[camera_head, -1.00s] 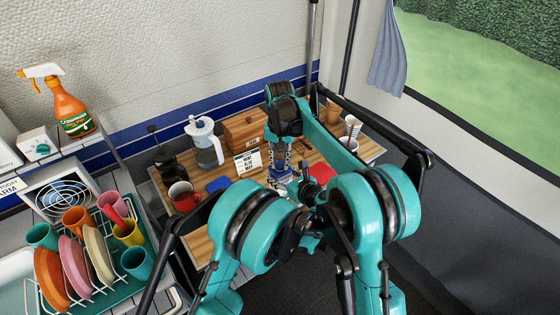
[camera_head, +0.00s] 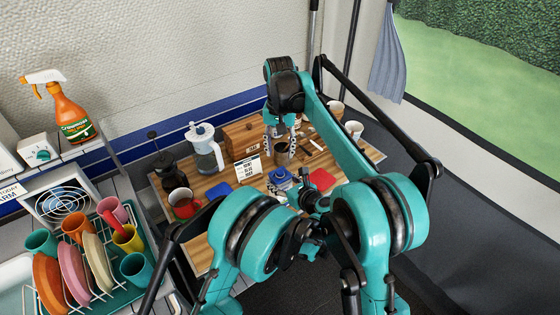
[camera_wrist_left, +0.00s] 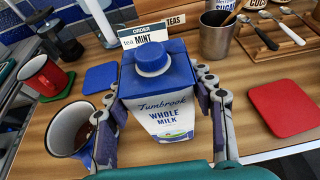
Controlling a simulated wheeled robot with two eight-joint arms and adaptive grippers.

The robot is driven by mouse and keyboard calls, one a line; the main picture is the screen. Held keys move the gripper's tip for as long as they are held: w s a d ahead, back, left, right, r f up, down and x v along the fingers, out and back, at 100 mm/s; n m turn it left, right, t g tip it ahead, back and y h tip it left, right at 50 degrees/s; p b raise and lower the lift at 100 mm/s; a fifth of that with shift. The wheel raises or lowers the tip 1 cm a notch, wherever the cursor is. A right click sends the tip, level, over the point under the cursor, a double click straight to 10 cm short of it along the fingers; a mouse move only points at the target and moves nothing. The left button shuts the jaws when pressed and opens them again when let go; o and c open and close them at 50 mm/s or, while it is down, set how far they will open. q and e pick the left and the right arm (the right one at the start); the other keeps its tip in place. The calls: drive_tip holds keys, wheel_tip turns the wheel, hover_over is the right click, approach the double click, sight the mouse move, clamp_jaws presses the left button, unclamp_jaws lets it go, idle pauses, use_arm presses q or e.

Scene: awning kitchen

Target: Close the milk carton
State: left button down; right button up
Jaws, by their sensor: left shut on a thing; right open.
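The milk carton (camera_wrist_left: 166,105) stands upright, white with a blue top, labelled whole milk. A round blue cap (camera_wrist_left: 152,58) sits on its spout; I cannot tell how tightly it is seated. My left gripper (camera_wrist_left: 155,100) is shut on the carton, one finger on each side. In the head view the carton (camera_head: 280,178) is small and partly hidden by my left gripper (camera_head: 304,192). My right gripper (camera_head: 281,145) is open above and behind the carton, apart from the cap. Its fingers show in front of the metal cup's area.
A white-blue mug (camera_wrist_left: 60,133) stands close left of the carton. A red mug (camera_head: 184,204), a menu card (camera_head: 248,168), a red coaster (camera_head: 322,179) and a metal cup (camera_wrist_left: 215,38) are around it. A French press (camera_head: 171,172) and white-lidded jug (camera_head: 207,150) stand farther left.

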wheel_tip(320, 180, up, 4)
drive_tip(key=shift+f, duration=0.15)
use_arm(q)
drive_tip(key=c, duration=0.5)
unclamp_jaws()
drive_tip(key=v, duration=0.7)
drive_tip(key=shift+s+d, duration=0.15)
drive_tip(key=shift+r, duration=0.1)
